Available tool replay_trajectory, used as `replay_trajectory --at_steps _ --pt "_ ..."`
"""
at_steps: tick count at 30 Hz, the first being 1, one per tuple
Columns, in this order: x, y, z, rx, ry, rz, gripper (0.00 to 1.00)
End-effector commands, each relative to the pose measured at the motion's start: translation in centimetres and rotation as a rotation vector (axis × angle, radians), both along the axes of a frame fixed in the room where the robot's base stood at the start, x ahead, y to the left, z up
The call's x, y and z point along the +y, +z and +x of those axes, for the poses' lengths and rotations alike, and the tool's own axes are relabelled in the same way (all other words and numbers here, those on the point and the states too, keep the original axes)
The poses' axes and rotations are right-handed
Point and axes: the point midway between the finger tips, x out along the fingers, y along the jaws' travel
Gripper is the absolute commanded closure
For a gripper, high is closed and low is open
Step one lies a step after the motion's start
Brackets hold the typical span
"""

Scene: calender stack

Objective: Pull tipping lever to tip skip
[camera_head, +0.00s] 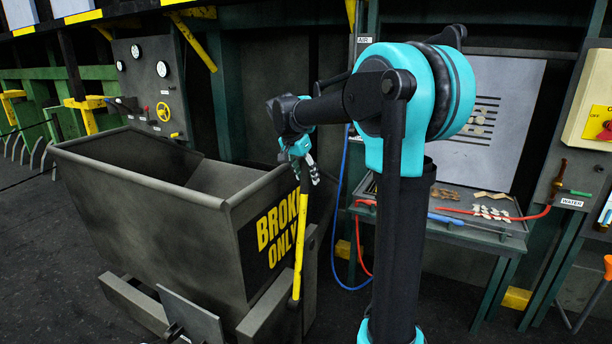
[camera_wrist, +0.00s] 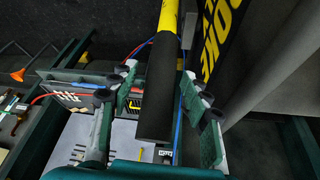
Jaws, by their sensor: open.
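The tipping lever is a yellow bar (camera_head: 299,245) with a black grip (camera_head: 304,185). It stands nearly upright at the right end of the grey skip (camera_head: 130,190), which sits level and is marked "BROKE ONLY". My gripper (camera_head: 306,172) is at the top of the lever. In the wrist view, the black grip (camera_wrist: 157,95) lies between the two fingers of my open gripper (camera_wrist: 159,76), with a visible gap on each side. The yellow bar (camera_wrist: 168,18) runs on to the top edge there.
A work table (camera_head: 490,236) with small tools and hoses stands right of my arm. A blue hose (camera_head: 338,215) hangs close behind the lever. A panel with gauges and a yellow handwheel (camera_head: 163,112) is behind the skip. Dark floor (camera_head: 60,290) is clear at front left.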

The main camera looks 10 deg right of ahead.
Motion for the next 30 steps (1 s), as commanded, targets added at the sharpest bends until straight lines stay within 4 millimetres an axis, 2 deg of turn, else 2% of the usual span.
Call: replay_trajectory --at_steps 6,7,18,30 --pt "0.00 -0.03 0.00 0.000 0.000 0.000 0.52" --pt "0.00 -0.03 0.00 0.000 0.000 0.000 0.55" --pt "0.01 -0.02 -0.01 0.000 0.000 0.000 1.00" --pt "0.40 0.07 -0.05 -0.007 0.001 -0.005 1.00"
